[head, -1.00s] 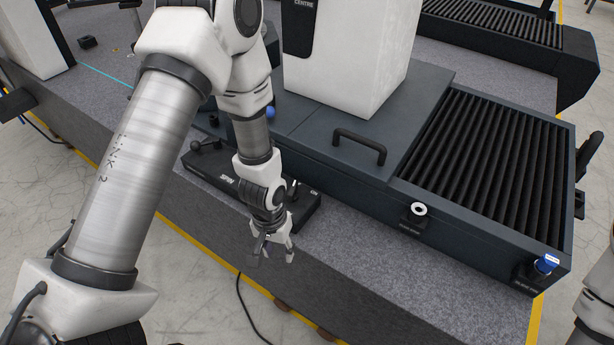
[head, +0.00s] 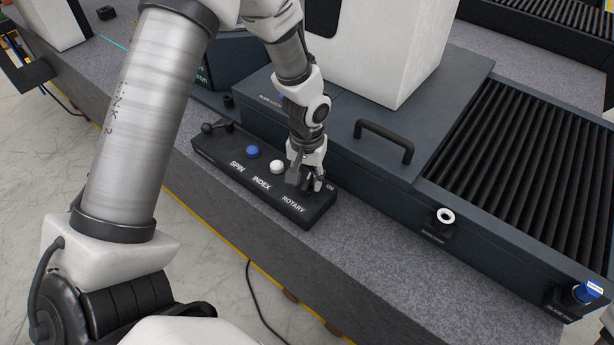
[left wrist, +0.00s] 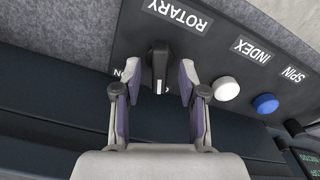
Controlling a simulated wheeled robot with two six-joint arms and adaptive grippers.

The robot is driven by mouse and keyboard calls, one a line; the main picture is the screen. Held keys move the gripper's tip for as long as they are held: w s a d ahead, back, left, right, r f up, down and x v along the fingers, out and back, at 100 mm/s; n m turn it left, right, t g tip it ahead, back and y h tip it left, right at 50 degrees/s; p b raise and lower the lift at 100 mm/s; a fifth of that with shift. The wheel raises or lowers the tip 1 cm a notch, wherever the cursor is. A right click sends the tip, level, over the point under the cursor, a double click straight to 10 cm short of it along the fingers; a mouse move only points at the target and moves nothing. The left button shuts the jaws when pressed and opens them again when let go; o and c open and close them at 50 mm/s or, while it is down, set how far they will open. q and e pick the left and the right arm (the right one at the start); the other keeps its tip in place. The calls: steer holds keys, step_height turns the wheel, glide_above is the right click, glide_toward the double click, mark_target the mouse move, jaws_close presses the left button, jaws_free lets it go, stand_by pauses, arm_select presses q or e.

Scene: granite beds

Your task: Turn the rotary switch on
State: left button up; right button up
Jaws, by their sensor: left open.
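The rotary switch (left wrist: 158,64) is a black knob with a pale mark on its bar handle, on the black control panel (left wrist: 215,30) beside the ROTARY label. An ON label shows partly beside it. In the head view the left gripper (head: 307,184) is down at the right end of the panel and hides most of the switch.
A white button (left wrist: 226,89) by INDEX and a blue button (left wrist: 265,103) by SPIN sit beside the switch. A black ball lever (head: 210,127) is at the panel's left end. A dark machine bed with a handle (head: 384,140) stands behind; bare granite (head: 400,235) lies in front.

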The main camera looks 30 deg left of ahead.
arm_select(q)
steer(key=shift+w, duration=0.1)
jaws_close()
steer(key=shift+r+m+p, duration=0.15)
steer(key=shift+m+p, duration=0.85)
steer(key=shift+p, duration=0.1)
steer(key=m+p, duration=0.4)
steer(key=shift+d+r, duration=0.1)
steer(key=shift+d, duration=0.05)
steer(key=m+p, duration=0.3)
steer(key=m, duration=0.1)
steer(key=shift+d+f+m+p, duration=0.1)
steer(key=shift+f+m+p, duration=0.1)
steer(key=shift+m+p, duration=0.6)
steer(key=shift+f+m, duration=0.1)
steer(key=shift+m, duration=0.3)
